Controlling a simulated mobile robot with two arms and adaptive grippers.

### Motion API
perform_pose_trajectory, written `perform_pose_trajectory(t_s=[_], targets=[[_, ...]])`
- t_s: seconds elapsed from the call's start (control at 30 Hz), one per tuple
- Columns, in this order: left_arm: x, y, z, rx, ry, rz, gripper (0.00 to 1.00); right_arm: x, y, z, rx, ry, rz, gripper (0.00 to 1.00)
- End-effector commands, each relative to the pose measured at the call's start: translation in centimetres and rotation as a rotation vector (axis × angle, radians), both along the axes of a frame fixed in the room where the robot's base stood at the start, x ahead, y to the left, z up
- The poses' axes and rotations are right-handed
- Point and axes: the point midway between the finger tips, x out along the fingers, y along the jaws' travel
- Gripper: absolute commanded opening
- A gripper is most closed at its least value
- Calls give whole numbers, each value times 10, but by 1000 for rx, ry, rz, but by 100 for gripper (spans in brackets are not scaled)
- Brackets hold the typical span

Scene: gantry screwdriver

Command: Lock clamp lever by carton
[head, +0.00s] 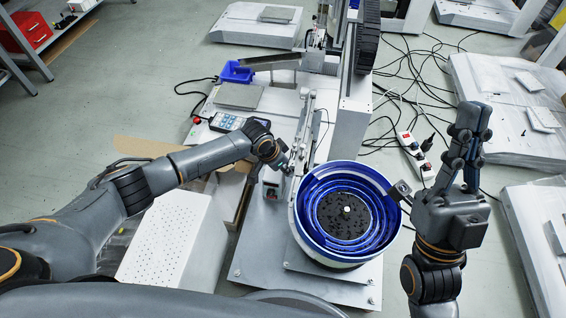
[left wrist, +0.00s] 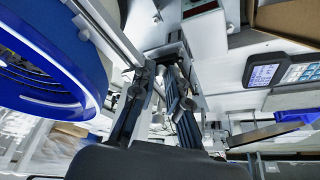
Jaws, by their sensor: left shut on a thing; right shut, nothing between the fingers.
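My left gripper (head: 285,163) reaches in beside the metal rail, left of the blue bowl. In the left wrist view its dark fingers (left wrist: 160,85) are shut on a small part among metal pieces, which I take to be the clamp lever. The fingers hide most of the lever, and its angle cannot be told. A brown cardboard piece (head: 140,148), perhaps the carton, lies behind my left forearm. A brown box-like surface (left wrist: 292,20) also shows at top right of the left wrist view. My right gripper (head: 472,118) is shut and empty, raised right of the bowl.
The blue bowl feeder (head: 372,258) stands close right of my left gripper. A handheld control panel (head: 228,122) and a blue bin (head: 236,72) lie beyond it. A white perforated box (head: 160,240) stands under my left arm. A power strip (head: 415,155) and cables lie on the floor.

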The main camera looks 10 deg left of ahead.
Motion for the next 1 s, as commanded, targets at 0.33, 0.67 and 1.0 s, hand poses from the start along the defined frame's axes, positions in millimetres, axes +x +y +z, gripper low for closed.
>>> perform_pose_trajectory(t_s=[0.33,0.67,1.0], targets=[[0,-3,1,-7,-4,-4,35,0,0,0,0,-1,0,0],[0,-1,0,-2,-1,-3,38,0,0,0,1,-2,0,0],[-10,8,34,-4,-3,-4,38,0,0,0,0,-1,0,0]])
